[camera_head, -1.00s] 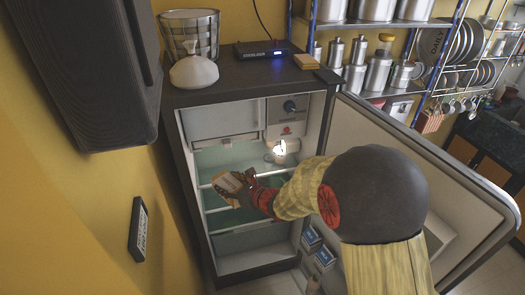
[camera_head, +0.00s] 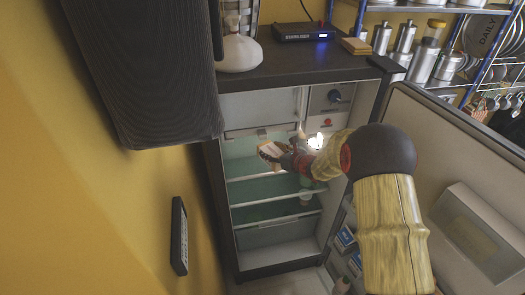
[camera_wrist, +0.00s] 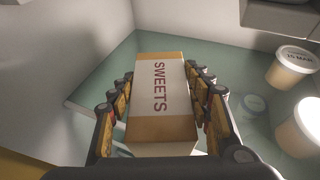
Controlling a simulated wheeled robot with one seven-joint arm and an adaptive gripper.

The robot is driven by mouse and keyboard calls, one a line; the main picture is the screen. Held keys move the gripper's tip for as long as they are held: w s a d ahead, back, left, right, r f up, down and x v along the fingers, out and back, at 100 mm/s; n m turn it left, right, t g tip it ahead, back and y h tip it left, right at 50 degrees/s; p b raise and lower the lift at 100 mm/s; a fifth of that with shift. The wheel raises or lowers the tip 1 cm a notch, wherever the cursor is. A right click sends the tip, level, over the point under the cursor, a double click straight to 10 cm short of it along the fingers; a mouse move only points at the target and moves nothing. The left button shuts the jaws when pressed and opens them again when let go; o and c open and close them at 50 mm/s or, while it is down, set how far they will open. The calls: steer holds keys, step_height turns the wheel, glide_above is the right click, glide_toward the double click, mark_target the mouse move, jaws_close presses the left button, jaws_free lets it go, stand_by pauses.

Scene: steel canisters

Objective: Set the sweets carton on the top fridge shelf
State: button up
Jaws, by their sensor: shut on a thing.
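The sweets carton (camera_wrist: 160,95), an orange-brown box with a white label reading SWEETS, lies lengthwise between the fingers of my gripper (camera_wrist: 162,92), which are shut on its two sides. In the head view the carton (camera_head: 271,149) and my gripper (camera_head: 284,155) are inside the open fridge, at the level of the top glass shelf (camera_head: 243,178). In the wrist view the shelf's glass (camera_wrist: 85,95) shows under and around the carton. I cannot tell whether the carton touches the glass.
The freezer box (camera_head: 258,108) is above. The open door (camera_head: 455,150) is to the right. The shelf's left side is free.

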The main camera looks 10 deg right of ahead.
mark_target(276, 154)
steer(key=w+a, duration=0.1)
steer(key=w, duration=0.3)
steer(key=w+a, duration=0.1)
steer(key=w, duration=0.1)
steer(key=shift+w+a+b, duration=0.2)
steer(key=shift+a+b, duration=0.1)
steer(key=shift+b, duration=0.1)
steer(key=shift+w+f+b, duration=0.15)
steer(key=shift+f+b, duration=0.55)
steer(key=shift+f, duration=1)
steer(key=shift+f, duration=0.2)
steer(key=o, duration=1.5)
steer(key=shift+r, duration=0.1)
steer(key=shift+r, duration=0.15)
steer(key=p+v, duration=0.2)
steer(key=v, duration=0.8)
steer(key=shift+s+r, duration=0.2)
steer(key=shift+s, duration=0.05)
steer(key=shift+s+d+r+p, duration=0.2)
steer(key=shift+s+p, duration=0.1)
steer(key=shift+s, duration=0.35)
